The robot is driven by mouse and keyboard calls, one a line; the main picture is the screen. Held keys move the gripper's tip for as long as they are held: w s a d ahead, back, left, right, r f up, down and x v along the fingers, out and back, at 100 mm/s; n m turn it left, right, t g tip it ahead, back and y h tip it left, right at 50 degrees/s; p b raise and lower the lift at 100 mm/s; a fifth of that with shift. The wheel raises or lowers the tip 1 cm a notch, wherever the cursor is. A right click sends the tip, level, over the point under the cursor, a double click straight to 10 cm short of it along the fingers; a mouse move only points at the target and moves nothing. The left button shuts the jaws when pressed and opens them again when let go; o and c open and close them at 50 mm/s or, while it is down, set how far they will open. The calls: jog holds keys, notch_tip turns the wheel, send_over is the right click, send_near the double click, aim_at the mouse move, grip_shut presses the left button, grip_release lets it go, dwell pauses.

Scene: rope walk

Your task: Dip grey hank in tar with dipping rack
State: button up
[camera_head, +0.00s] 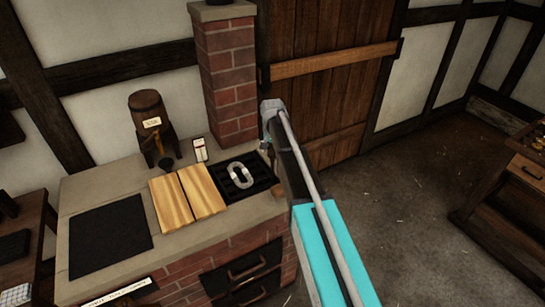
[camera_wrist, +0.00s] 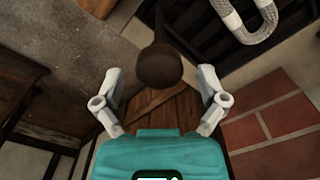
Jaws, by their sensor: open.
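The grey hank (camera_head: 240,174), an oval loop, lies on a black slatted rack (camera_head: 262,185) set in the stone counter top. In the wrist view the hank (camera_wrist: 246,22) shows in part at the upper right, with the rack's dark slats (camera_wrist: 205,42) around it. A dark brown rounded handle (camera_wrist: 160,68) lies beyond and between my fingertips; it also shows at the rack's right end in the head view (camera_head: 278,190). My gripper (camera_wrist: 160,88) is open and empty, apart from the handle as far as I can tell. I cannot identify the tar.
Two wooden boards (camera_head: 188,197) lie left of the rack, and a dark flat panel (camera_head: 110,236) lies farther left. A small barrel (camera_head: 149,120) and a small labelled card (camera_head: 199,149) stand behind. A brick chimney (camera_head: 229,75) rises behind the rack.

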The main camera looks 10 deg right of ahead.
jog(key=shift+f, duration=0.4)
jog(key=shift+c, duration=0.2)
grip_shut()
jog(key=b, duration=1)
send_over(272, 182)
jog(key=f, duration=0.8)
jog(key=shift+w+d+f, duration=0.15)
jog(key=shift+w+f, duration=0.1)
jog(key=shift+f, duration=0.15)
jog(key=shift+p, duration=0.3)
jog(key=shift+o, duration=0.2)
grip_release()
jog(key=shift+w, duration=0.1)
jog(key=shift+r, duration=0.1)
